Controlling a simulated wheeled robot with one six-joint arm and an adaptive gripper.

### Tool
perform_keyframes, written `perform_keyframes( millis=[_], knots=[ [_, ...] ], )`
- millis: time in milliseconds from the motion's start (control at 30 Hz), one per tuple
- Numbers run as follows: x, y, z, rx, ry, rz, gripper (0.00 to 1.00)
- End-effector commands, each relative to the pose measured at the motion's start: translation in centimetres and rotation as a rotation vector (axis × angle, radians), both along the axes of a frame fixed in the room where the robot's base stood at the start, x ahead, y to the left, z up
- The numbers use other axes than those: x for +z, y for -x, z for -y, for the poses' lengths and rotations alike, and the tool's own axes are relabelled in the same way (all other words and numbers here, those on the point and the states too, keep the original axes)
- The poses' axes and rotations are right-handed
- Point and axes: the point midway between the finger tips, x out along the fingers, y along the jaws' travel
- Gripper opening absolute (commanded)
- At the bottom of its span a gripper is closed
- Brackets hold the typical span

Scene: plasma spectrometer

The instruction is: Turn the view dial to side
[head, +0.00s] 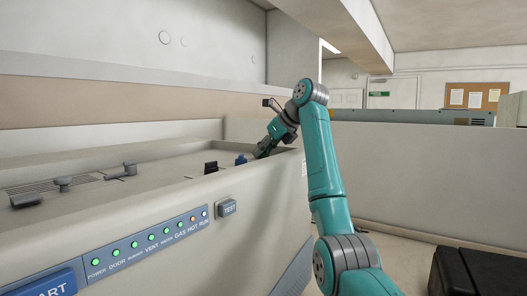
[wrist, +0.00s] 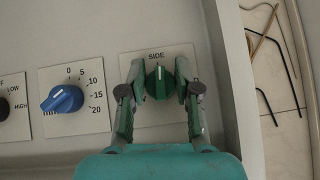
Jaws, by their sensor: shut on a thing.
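The view dial (wrist: 160,82) is a green knob on a pale square plate in the wrist view. The word SIDE is printed at the plate's upper edge. The dial's white mark points up, towards SIDE. My gripper (wrist: 160,88) has one finger on each side of the dial and is shut on it. The fingers and palm hide the lower part of the plate and any lettering there. In the head view my gripper (head: 264,149) reaches down to the far end of the panel, and the dial is hidden behind it.
A blue knob (wrist: 62,98) with a number scale sits left of the dial, and a black knob (wrist: 5,108) is further left. A TEST button (head: 227,208) and a row of lit lamps are on the front face. The panel's right edge is close beside my gripper.

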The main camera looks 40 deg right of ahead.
Motion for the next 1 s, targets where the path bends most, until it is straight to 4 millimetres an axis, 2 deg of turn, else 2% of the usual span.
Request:
perform_keyframes(
  millis=[300, 767, 800, 900, 1000],
  knots=[
    [-0.1, 0.06, 0.06, 0.114, -0.001, -0.004, 0.0],
    [-0.16, 0.05, 0.07, 0.13, 0.0, -0.004, 0.0],
    [-0.16, 0.05, 0.07, 0.13, 0.0, -0.005, 0.37],
    [-0.15, 0.05, 0.07, 0.13, 0.0, -0.004, 0.58],
    [-0.11, 0.03, 0.04, 0.129, 0.0, -0.003, 0.58]
  ],
)
